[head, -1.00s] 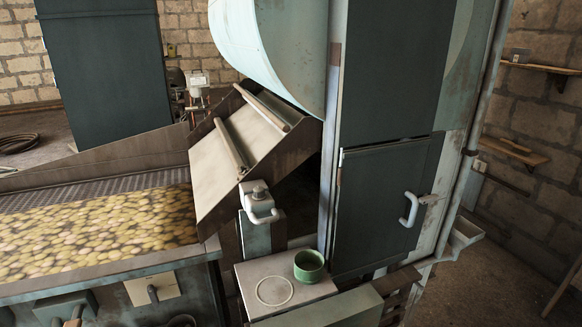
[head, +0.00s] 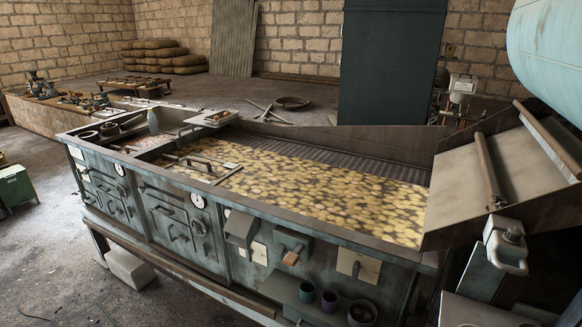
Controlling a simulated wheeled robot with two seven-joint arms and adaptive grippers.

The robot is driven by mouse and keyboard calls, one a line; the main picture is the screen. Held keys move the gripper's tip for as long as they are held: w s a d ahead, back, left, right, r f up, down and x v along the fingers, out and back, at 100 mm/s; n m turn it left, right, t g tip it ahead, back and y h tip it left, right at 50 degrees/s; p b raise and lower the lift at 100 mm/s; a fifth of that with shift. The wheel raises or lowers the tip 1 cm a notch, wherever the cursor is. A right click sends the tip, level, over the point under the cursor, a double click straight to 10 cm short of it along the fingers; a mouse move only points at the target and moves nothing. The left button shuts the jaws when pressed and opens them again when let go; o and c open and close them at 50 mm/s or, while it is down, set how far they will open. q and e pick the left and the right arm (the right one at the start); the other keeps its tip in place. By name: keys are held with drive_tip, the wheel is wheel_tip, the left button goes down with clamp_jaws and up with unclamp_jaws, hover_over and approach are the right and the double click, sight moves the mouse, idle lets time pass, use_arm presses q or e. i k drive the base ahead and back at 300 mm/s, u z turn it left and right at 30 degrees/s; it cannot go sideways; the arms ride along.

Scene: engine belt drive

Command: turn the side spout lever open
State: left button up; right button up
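Several fittings stand out from the front of a long grey-green trough machine (head: 150,170). One is a boxy spout-like hood (head: 240,229). To its right is a second hood (head: 292,243) with a wooden-ended handle (head: 291,258) below it. Further right a white plate (head: 358,265) carries a small dark lever. At the right edge a pale block (head: 508,243) with a looped handle hangs by the sloped chute. I cannot tell which of these is the side spout lever, or whether any is open. Neither of my grippers is in view.
A pale block (head: 130,268) lies on the floor by the machine. The floor at the left front is mostly clear.

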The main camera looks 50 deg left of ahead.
sight(249, 253)
drive_tip(key=u, duration=1.7)
